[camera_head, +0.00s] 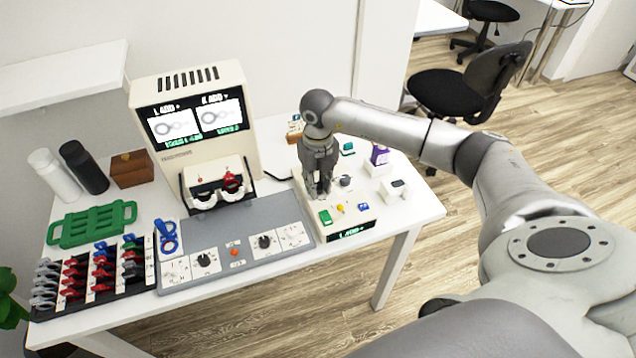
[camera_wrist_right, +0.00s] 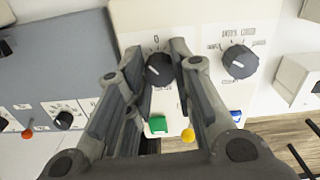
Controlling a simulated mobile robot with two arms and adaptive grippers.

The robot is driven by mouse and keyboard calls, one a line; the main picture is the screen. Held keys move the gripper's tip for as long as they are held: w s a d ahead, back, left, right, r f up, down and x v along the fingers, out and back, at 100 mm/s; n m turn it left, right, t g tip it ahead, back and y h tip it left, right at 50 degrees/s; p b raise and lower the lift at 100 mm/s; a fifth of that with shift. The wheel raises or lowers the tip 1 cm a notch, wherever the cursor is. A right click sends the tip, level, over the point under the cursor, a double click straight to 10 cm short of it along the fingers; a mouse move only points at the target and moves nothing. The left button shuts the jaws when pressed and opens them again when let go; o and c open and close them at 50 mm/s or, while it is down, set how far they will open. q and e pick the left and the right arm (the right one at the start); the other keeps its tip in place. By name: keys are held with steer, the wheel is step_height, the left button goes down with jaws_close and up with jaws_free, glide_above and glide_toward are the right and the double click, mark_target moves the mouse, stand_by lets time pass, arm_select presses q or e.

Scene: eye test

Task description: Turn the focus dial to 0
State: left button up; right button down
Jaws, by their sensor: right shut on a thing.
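The focus dial (camera_wrist_right: 159,69) is a round dark knob on a cream control box (camera_head: 312,219). A 0 mark shows just above it in the right wrist view; any name label is hidden. My right gripper (camera_head: 319,191) reaches down from above, and its fingers (camera_wrist_right: 160,84) are shut on this knob, one at each side. A pale pointer line on the knob slants, but its exact setting cannot be read. In the head view the fingers hide the knob. My left gripper is in neither view.
A second dark dial (camera_wrist_right: 239,61) sits close to the right finger. Green (camera_head: 325,217), yellow (camera_head: 340,208) and blue (camera_head: 363,207) buttons lie along the box's front. A machine with two lens screens (camera_head: 196,124) stands behind a grey panel (camera_head: 228,237) with more dials.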

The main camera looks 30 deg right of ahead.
mark_target(318, 185)
steer(key=m, duration=0.4)
steer(key=shift+m, duration=1.9)
steer(key=shift+r, duration=0.1)
steer(key=c, duration=1.2)
jaws_free()
step_height(318, 185, up, 12)
